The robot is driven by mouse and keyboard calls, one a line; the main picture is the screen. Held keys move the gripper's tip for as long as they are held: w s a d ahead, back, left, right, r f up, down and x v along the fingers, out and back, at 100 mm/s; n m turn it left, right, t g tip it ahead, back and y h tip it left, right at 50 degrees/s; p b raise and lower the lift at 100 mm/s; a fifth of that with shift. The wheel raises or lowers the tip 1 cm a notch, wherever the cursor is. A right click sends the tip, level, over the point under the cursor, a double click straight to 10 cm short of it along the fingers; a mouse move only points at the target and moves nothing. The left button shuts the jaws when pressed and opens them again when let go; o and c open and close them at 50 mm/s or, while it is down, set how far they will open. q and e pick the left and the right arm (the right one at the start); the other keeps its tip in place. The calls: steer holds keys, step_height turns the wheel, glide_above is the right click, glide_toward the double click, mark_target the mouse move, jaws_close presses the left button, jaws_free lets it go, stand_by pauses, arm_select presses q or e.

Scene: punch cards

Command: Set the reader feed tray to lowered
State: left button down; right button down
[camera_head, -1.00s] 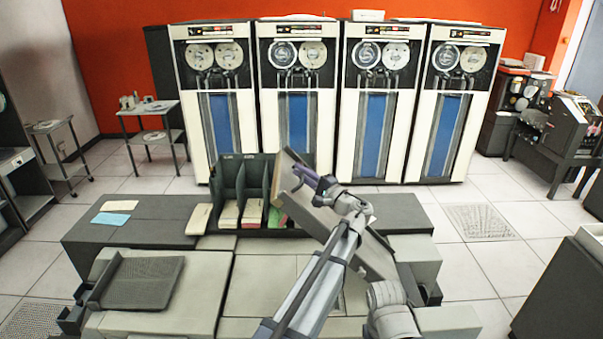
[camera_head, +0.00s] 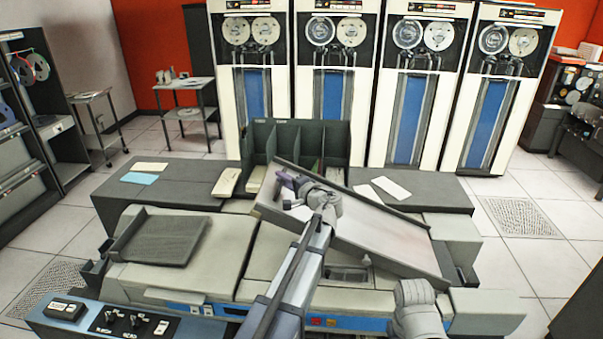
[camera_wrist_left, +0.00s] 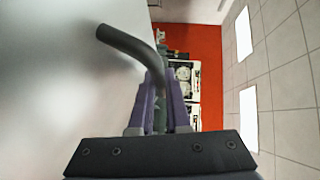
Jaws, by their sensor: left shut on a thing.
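The reader feed tray (camera_head: 380,238) is a flat grey panel with a raised rim on the right part of the reader. It is tilted, with its left end up and its right end low near the reader's right side. My left gripper (camera_head: 287,186) is at the tray's raised left end. In the left wrist view, its purple fingers (camera_wrist_left: 159,98) are shut on a dark curved handle (camera_wrist_left: 122,40) beside the tray's pale face (camera_wrist_left: 60,70). The gripped part of the handle is partly hidden. My right gripper is not in view.
A dark card rack (camera_head: 262,140) stands just behind the tray's raised end. A grey ribbed tray (camera_head: 160,240) lies on the reader's left, and a control panel (camera_head: 120,318) runs along the front. Loose cards (camera_head: 390,187) lie on the dark shelf behind.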

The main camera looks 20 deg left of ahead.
arm_select(q)
steer(key=a+f+h+b, duration=0.1)
steer(key=a+f+b, duration=0.1)
steer(key=f+b, duration=0.4)
steer(key=s+a+f+n+h+b, duration=0.1)
steer(key=f+b, duration=0.4)
steer(key=f, duration=0.5)
steer(key=a+f+n+b, duration=0.1)
steer(key=a+f+b, duration=0.2)
steer(key=f+b, duration=0.3)
steer(key=shift+s+a+f+h+b, duration=0.2)
steer(key=shift+f, duration=0.35)
steer(key=shift+s+a+f+h+b, duration=0.15)
steer(key=shift+s+f+h, duration=0.05)
steer(key=shift+f, duration=0.3)
steer(key=shift+a+f+b, duration=0.1)
steer(key=shift+f+b, duration=0.75)
steer(key=shift+s+f, duration=0.1)
steer(key=shift+s, duration=0.1)
steer(key=shift+s+f+g+b, duration=0.1)
steer(key=shift+s+g+b, duration=0.05)
steer(key=shift+g+b, duration=0.15)
steer(key=c, duration=1.2)
jaws_free()
steer(key=shift+o, duration=0.2)
steer(key=shift+p+v, duration=1.45)
steer(key=shift+v, duration=2.55)
